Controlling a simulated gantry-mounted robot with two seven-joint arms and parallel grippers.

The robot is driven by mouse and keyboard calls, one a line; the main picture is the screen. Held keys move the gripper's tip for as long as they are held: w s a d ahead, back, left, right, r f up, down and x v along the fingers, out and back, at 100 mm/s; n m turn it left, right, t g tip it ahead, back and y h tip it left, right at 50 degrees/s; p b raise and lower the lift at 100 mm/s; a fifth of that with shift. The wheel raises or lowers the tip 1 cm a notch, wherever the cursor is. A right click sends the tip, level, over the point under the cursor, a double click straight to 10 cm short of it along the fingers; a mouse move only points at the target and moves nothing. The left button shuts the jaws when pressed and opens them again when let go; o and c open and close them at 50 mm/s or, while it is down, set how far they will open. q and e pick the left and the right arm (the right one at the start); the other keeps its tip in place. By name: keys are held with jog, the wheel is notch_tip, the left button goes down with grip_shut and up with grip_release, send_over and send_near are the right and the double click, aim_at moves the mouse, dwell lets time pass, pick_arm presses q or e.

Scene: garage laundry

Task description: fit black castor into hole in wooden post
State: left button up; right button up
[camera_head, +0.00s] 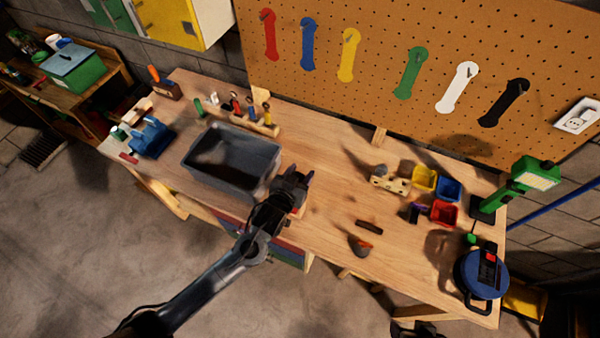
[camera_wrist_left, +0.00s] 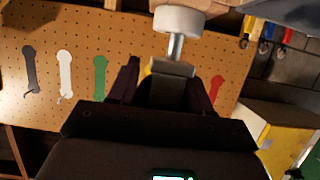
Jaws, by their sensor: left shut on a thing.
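My left gripper (camera_head: 292,186) is low over the workbench, just right of the grey bin. In the left wrist view the gripper (camera_wrist_left: 170,80) is shut on a part between its dark fingers. That part has a grey block and a bright metal stem (camera_wrist_left: 176,46), with a pale round piece (camera_wrist_left: 181,18) beyond. I take it for the castor, though the round piece looks pale, not black. A wooden piece (camera_wrist_left: 222,6) at the top edge may be the post. Its hole is not visible, and I cannot tell whether it touches the castor. My right gripper is not in view.
The grey bin (camera_head: 236,136) stands left of my gripper. A tool rack (camera_head: 262,127) is behind it. Yellow (camera_head: 425,177), blue (camera_head: 449,187) and red (camera_head: 444,214) bins and a green lamp (camera_head: 530,180) stand at the right.

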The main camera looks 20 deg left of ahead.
pick_arm(q)
jog(key=shift+f, duration=0.1)
dwell(0.4)
jog(key=shift+f, duration=0.25)
jog(key=shift+f+b, duration=0.35)
jog(key=shift+f, duration=0.2)
jog(key=o, duration=1.2)
jog(key=shift+s, duration=0.1)
